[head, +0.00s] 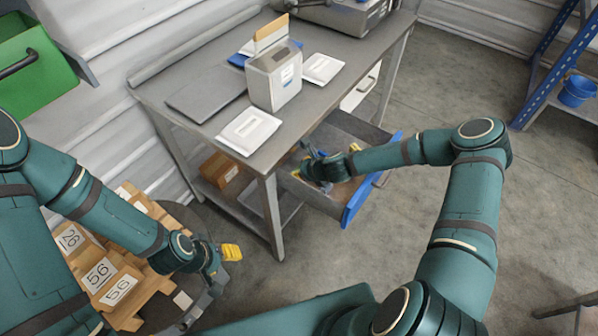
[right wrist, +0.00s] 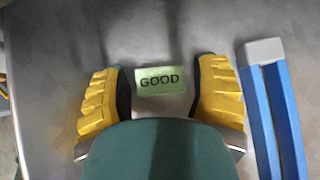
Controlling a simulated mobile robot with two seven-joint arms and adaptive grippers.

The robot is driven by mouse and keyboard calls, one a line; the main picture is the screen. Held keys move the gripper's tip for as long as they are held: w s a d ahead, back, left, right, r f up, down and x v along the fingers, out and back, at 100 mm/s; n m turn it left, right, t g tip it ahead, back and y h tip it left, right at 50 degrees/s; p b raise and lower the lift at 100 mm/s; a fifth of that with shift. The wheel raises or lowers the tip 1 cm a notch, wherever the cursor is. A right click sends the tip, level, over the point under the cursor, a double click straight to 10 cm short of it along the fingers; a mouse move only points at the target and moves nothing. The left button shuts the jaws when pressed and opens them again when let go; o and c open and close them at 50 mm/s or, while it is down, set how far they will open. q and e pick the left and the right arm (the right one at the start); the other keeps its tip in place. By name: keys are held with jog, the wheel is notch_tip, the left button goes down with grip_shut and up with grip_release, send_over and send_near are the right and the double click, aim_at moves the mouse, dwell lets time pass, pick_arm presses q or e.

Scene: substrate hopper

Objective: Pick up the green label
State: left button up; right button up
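The green label (right wrist: 161,81) reads "GOOD" and lies flat on a grey surface in the right wrist view. My right gripper (right wrist: 160,90) is open, its two yellow fingers on either side of the label with small gaps. In the head view my right gripper (head: 312,165) reaches down into the open drawer (head: 345,128) under the table, and I cannot make out the label there. My left gripper (head: 228,254) is at the lower left, beside the wooden blocks. Its yellow fingertip shows, but whether it is open is unclear.
A blue bar-shaped object with a grey end (right wrist: 263,50) lies right of the right gripper. The drawer has a blue front (head: 356,202). A white device (head: 274,78) and flat plates stand on the metal table (head: 200,145). Numbered wooden blocks (head: 100,275) sit at lower left.

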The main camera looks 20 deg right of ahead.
jog(key=c, duration=0.4)
jog(key=shift+r, duration=0.1)
